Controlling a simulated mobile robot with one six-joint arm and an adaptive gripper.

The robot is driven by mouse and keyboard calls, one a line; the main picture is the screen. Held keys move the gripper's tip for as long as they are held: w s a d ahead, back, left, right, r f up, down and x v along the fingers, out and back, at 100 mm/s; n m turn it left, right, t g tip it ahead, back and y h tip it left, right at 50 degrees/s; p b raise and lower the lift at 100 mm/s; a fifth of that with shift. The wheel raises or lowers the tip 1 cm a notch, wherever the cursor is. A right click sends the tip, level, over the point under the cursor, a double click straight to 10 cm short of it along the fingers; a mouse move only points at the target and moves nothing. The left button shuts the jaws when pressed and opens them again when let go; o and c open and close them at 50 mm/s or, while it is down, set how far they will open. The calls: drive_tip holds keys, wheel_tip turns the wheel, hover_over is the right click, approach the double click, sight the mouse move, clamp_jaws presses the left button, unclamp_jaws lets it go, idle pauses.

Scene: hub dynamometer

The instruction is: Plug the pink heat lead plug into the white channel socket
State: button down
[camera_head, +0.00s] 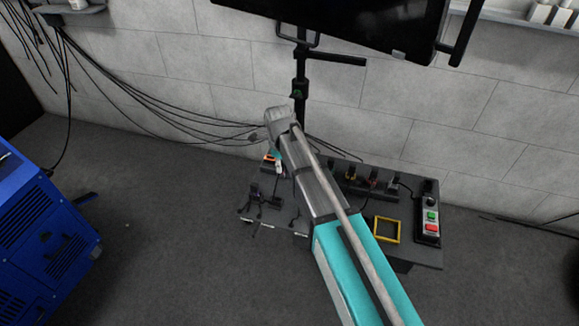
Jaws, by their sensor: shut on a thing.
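My arm reaches in from the lower right, and its wrist hangs over the left part of a dark bench panel (405,252). I cannot pick out the pink heat lead plug. Several small dark blocks, some with coloured tops (372,180), stand in a row along the panel's back. I cannot tell which is the white channel socket. My forearm covers the panel's middle.
A yellow square frame (387,230) lies on the panel, right of my arm. A control box with green and red buttons (431,220) stands at the right end. A monitor (350,25) on a black post is behind. A blue cabinet (40,240) is at left. Cables hang along the wall.

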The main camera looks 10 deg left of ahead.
drive_tip(key=w, duration=0.9)
drive_tip(key=shift+w+d, duration=0.35)
idle(1.2)
drive_tip(key=shift+f, duration=0.15)
drive_tip(key=shift+f+b, duration=0.3)
drive_tip(key=shift+b, duration=0.2)
drive_tip(key=shift+f+b, duration=1.5)
drive_tip(key=shift+f, duration=0.05)
idle(0.6)
drive_tip(key=shift+r, duration=0.1)
drive_tip(key=shift+c, duration=2.3)
unclamp_jaws()
drive_tip(key=shift+r, duration=0.2)
